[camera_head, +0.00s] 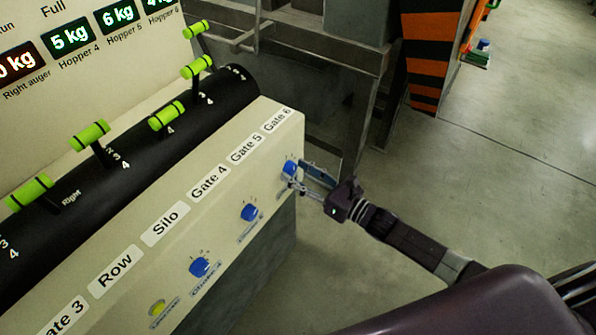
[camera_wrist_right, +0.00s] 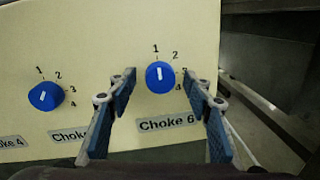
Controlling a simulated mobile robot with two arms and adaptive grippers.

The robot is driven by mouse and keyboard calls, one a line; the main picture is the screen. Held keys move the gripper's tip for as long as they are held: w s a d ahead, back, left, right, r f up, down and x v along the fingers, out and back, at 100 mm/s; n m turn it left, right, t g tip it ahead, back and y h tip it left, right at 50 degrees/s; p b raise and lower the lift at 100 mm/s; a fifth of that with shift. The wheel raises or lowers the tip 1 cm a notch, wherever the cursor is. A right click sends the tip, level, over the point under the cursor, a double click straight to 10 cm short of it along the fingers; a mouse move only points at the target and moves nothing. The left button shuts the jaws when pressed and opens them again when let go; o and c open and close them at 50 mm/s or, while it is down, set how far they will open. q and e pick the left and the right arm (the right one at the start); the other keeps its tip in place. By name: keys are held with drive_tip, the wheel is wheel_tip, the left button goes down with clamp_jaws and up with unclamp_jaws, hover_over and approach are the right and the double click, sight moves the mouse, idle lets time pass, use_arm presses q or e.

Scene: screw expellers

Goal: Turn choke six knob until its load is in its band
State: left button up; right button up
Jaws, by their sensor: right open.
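The choke six knob (camera_wrist_right: 160,77) is a round blue knob on the cream panel, above the label "Choke 6" (camera_wrist_right: 167,124). Its white pointer mark points nearly straight up, close to the 1 of its scale. In the head view the knob (camera_head: 290,168) sits below the "Gate 6" label at the panel's far end. My right gripper (camera_wrist_right: 160,82) is open, with one blue-padded finger on each side of the knob; I cannot tell whether they touch it. In the head view the right gripper (camera_head: 303,177) is at the knob. The left gripper is not in view.
A neighbouring blue knob (camera_wrist_right: 45,96) is left of the fingers. Green-handled levers (camera_head: 168,115) stand on the black drum. The display board's Hopper 6 readout (camera_head: 160,4) is cut off, its band unreadable.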

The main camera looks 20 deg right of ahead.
drive_tip(key=shift+w, duration=0.15)
drive_tip(key=shift+c, duration=0.2)
drive_tip(key=c, duration=1.1)
